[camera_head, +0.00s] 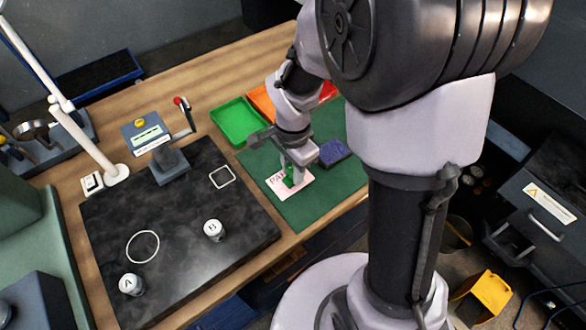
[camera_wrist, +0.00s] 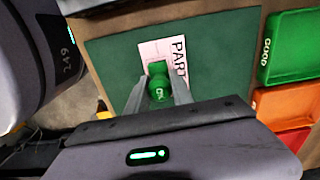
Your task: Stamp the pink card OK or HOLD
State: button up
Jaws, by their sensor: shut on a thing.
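The pink card (camera_head: 276,183) lies flat on the green mat, with printing that starts "PART"; the card also shows in the wrist view (camera_wrist: 178,50). My gripper (camera_head: 291,174) is over the card, shut on a green stamp (camera_wrist: 158,83) marked OK. The stamp is upright between the fingers, over the card's printed area. I cannot tell whether its base touches the card. The fingers and the stamp hide part of the card. A dark blue pad (camera_head: 334,152) sits on the mat just right of my gripper.
The green mat (camera_head: 309,208) has free room in front. Behind it stand a green tray (camera_head: 235,122) marked GOOD and an orange tray (camera_head: 262,101).

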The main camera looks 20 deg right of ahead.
jog(key=shift+f+b, duration=0.5)
jog(key=shift+f, duration=0.05)
dwell(1.2)
notch_tip(320, 180, up, 7)
jog(key=p, duration=0.5)
jog(key=shift+r, duration=0.15)
dwell(0.5)
